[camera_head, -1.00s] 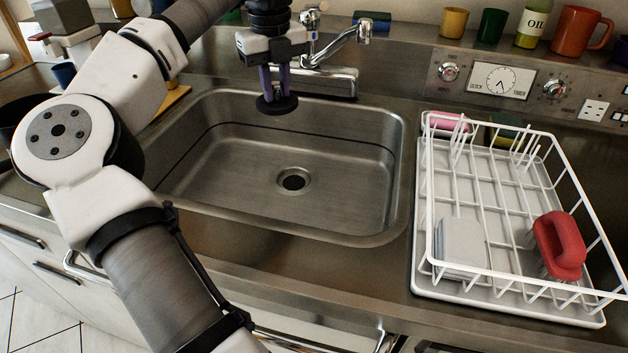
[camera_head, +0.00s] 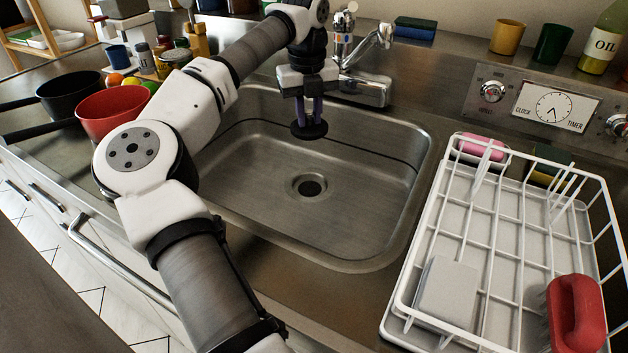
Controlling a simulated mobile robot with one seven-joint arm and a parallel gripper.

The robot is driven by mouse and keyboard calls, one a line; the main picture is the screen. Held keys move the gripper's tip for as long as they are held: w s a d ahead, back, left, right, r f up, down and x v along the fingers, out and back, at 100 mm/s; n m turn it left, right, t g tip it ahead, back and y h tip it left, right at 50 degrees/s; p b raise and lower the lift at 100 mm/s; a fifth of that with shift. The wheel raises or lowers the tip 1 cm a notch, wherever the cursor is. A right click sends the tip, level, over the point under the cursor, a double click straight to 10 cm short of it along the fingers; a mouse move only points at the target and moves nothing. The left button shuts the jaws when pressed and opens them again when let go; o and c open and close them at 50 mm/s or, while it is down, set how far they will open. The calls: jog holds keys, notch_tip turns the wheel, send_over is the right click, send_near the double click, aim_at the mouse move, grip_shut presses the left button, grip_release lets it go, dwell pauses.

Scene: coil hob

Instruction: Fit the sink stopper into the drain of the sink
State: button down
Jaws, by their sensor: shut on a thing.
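The sink (camera_head: 377,262) is a steel basin in the middle of the head view. Its drain (camera_head: 310,186) is a dark round hole with a steel ring in the basin floor, open and uncovered. The sink stopper (camera_head: 309,130) is a black disc held at the tips of my gripper (camera_head: 309,116). My gripper points down and is shut on the stopper. In the picture the stopper is above the drain, towards the back of the basin, and apart from it. Its exact height over the floor is hard to tell.
The tap (camera_head: 365,55) rises behind the sink, close to my gripper. A white dish rack (camera_head: 470,230) with a red-handled thing (camera_head: 576,315) stands to the right. The basin is empty.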

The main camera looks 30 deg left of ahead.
aim_at(308, 128)
notch_tip(308, 128, down, 17)
jog(key=shift+p, duration=0.45)
jog(key=shift+f, duration=0.2)
jog(key=c, duration=1.3)
grip_release()
jog(key=shift+r, duration=0.1)
jog(key=r, duration=1.2)
jog(key=shift+s+d+r+b, duration=0.1)
jog(key=shift+s+r+b, duration=0.05)
jog(key=shift+s+b, duration=0.2)
